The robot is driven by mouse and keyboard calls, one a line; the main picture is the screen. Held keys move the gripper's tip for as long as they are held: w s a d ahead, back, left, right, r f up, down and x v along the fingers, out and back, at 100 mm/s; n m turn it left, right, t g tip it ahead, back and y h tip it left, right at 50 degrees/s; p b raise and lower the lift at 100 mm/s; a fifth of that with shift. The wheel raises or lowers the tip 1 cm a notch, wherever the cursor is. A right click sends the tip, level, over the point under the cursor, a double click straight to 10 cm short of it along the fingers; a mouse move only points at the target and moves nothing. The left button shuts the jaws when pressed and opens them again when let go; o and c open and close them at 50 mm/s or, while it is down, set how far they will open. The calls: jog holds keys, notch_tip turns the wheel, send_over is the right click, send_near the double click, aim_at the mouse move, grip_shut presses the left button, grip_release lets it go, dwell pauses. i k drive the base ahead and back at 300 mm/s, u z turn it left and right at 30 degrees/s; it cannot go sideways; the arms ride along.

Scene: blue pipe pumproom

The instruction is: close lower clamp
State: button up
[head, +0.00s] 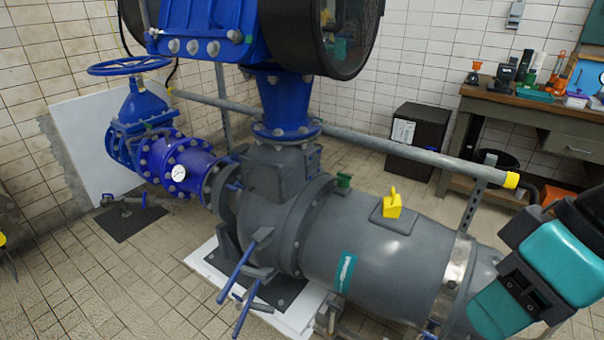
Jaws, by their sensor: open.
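Two blue lever handles stick out from the flange of the grey pump body (375,245), low at the centre left. The upper handle (237,270) is long and slants down to the left from a dark bracket. The lower clamp handle (245,313) is shorter and slants down to the left beneath it; its pivot is partly hidden. Both handles point away from the body. I cannot tell how the lower clamp's latch sits. My teal and black arm is at the right edge, apart from the handles. My gripper is out of view.
A yellow-capped rail (400,150) runs behind the pump. A yellow tab (391,205) stands on the pump's top. A blue valve with a handwheel (130,66) is at the left. A workbench (530,115) stands at the back right. Tiled floor lies clear at the front left.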

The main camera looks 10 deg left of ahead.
aim_at(250, 304)
jog(key=u, duration=2.35)
jog(key=i, duration=2.25)
jog(key=z, duration=4.7)
